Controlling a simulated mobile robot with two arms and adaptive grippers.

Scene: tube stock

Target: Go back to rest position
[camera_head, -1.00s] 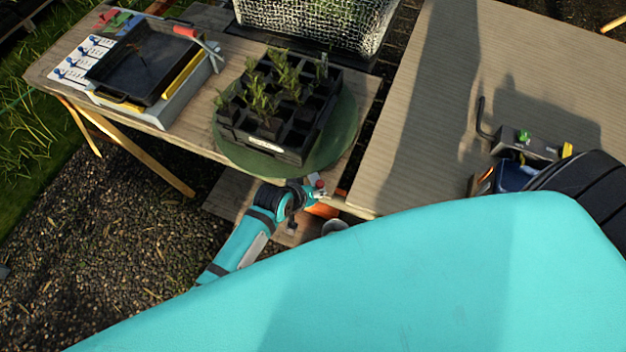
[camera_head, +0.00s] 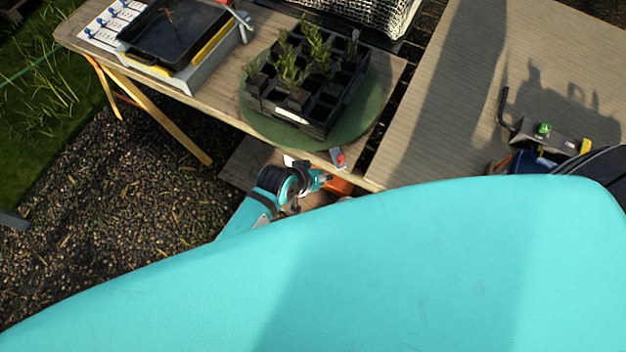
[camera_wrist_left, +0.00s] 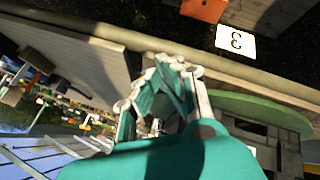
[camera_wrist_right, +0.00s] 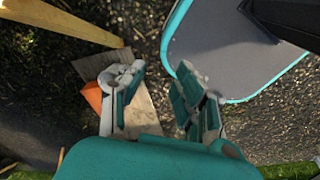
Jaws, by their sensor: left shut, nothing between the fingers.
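My left gripper (camera_wrist_left: 165,75) shows in the left wrist view with its fingers closed together and nothing held, close to the table edges. In the right wrist view my right gripper (camera_wrist_right: 158,85) has its fingers apart and empty, above the gravel and a wooden board (camera_wrist_right: 145,112). In the head view a turquoise arm of mine reaches up from the lower left, its dark joint (camera_head: 272,182) near the table's front edge. A large turquoise part of my body hides the lower part of that view.
A black plant tray (camera_head: 310,122) stands on a round green mat (camera_head: 258,122) on the wooden table (camera_head: 222,105). A dark pan (camera_head: 170,38) is at the left. A small red-topped item (camera_head: 339,159) lies at the front edge. Another table (camera_head: 440,110) stands right; gravel (camera_head: 110,220) is open at left.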

